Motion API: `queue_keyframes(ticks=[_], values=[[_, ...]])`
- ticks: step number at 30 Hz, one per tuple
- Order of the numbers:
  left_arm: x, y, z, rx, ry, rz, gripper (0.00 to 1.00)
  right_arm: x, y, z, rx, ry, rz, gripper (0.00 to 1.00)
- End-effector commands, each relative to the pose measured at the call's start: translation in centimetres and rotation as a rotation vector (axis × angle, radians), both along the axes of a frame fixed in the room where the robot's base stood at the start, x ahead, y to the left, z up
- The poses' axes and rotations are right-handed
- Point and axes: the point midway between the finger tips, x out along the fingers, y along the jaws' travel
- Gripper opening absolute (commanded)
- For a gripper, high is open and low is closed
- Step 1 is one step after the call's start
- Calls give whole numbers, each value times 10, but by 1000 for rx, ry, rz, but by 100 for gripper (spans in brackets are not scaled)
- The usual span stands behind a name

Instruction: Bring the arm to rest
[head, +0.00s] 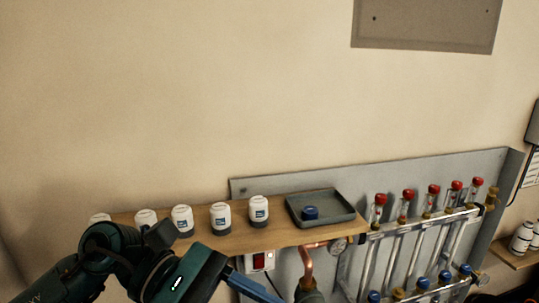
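My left arm (110,255), dark teal and black, comes in from the lower left and crosses in front of the left part of the wooden shelf (270,236). My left gripper (250,287) is low in the head view, below the shelf, with a blue bar-like part pointing down to the right. Its fingertips are not clearly seen, so I cannot tell whether it is open or shut. I see nothing clearly held in it. My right arm and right gripper are not in view.
Several white containers (259,211) line the shelf, beside a grey tray (345,217) with a blue cap (310,212). A red switch (259,261) and copper pipe (306,267) are below. A manifold with red caps (408,194) stands right.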

Motion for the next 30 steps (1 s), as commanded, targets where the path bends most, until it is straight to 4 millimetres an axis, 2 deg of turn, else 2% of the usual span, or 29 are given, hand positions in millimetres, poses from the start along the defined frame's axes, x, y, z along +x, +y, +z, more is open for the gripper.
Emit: queue_keyframes(ticks=[1,2,5,7,9,11,14,15,17,19,20,21,24,27,30], values=[[-1,-11,8,-119,207,52,63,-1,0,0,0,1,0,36],[2,-15,14,-182,330,86,63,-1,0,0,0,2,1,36],[23,-18,27,-388,754,198,63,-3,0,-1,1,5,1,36],[45,-11,25,-523,1066,275,63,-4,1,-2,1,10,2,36],[71,3,11,-655,1385,351,63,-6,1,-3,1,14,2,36],[92,18,-13,-770,1663,414,63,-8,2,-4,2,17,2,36],[115,47,-75,-966,2127,513,63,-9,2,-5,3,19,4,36],[119,58,-103,-1044,2299,549,63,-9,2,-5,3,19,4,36],[116,74,-147,-1157,2533,596,63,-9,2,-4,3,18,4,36],[104,88,-197,-1289,2777,643,63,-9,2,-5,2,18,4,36],[97,94,-217,1263,-2696,-621,63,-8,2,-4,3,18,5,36],[85,100,-242,1221,-2569,-589,63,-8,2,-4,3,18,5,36],[52,111,-294,1137,-2296,-517,63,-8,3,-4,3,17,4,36],[23,117,-327,1081,-2103,-470,63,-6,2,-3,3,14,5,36],[4,119,-345,1050,-1993,-443,63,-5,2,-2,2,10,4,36]])
